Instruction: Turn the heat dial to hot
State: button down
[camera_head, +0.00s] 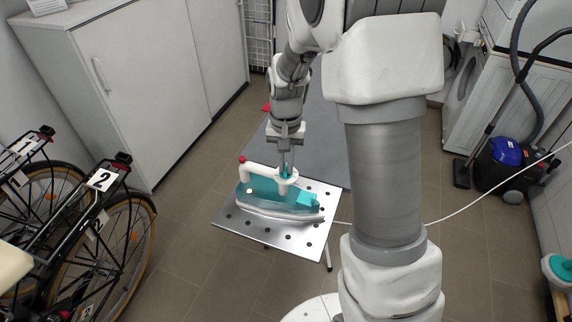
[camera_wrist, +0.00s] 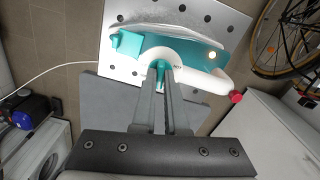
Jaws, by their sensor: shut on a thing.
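A teal and white iron (camera_head: 262,194) lies on a perforated metal plate (camera_head: 270,233) in the head view. Its white body and teal shell (camera_wrist: 180,52) also show in the wrist view. My gripper (camera_head: 286,169) points down onto the iron's white top. In the wrist view my gripper (camera_wrist: 161,69) is shut on a small teal piece, which looks like the heat dial (camera_wrist: 159,65), at a round white collar. The fingers hide most of the dial, and I cannot read its setting.
A red knob (camera_head: 242,159) is at the end of the iron's white arm. A white cord (camera_head: 460,211) runs off to the right. Numbered bicycles (camera_head: 105,235) stand at left, a white cabinet (camera_head: 150,80) behind them, and a vacuum cleaner (camera_head: 505,165) at right.

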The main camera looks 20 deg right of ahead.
jog(key=n, duration=0.6)
jog(key=shift+n+b, duration=0.3)
jog(key=shift+b, duration=0.05)
jog(key=n, duration=0.6)
jog(key=shift+r+p, duration=0.1)
jog(key=shift+p, duration=0.2)
jog(key=n+p, duration=0.1)
jog(key=n, duration=0.3)
jog(key=shift+n, duration=0.4)
jog(key=shift+n+p, duration=0.9)
jog(key=shift+n, duration=0.9)
jog(key=c, duration=0.9)
grip_release()
jog(key=shift+c, duration=0.2)
